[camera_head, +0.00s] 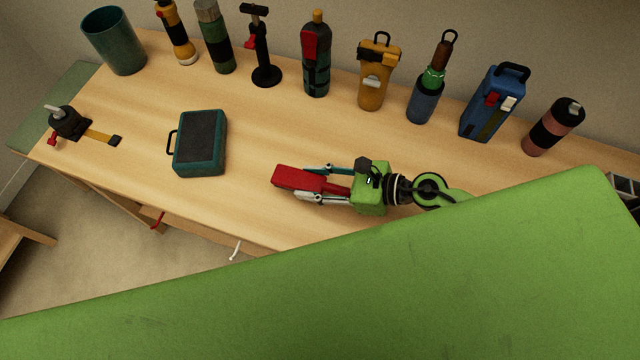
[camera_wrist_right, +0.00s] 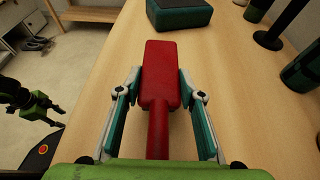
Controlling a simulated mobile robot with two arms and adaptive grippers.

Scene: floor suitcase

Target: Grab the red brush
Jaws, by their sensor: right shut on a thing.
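The red brush (camera_head: 297,179) is over the wooden table in the head view, with its wide block end pointing left. In the right wrist view the brush (camera_wrist_right: 161,75) points away from me, its narrow handle running back between the fingers. My right gripper (camera_head: 322,183) is shut on the brush; its fingers (camera_wrist_right: 160,100) lie along both sides. I cannot tell whether the brush touches the table. My left gripper (camera_wrist_right: 52,114) shows only at the left edge of the right wrist view, away from the brush; its opening is unclear.
A teal and black case (camera_head: 201,143) lies left of the brush. A black tool with a yellow strap (camera_head: 98,137) lies at the far left. A teal cup (camera_head: 113,41), bottles, a flashlight (camera_head: 176,35) and other items line the back. Bare wood surrounds the brush.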

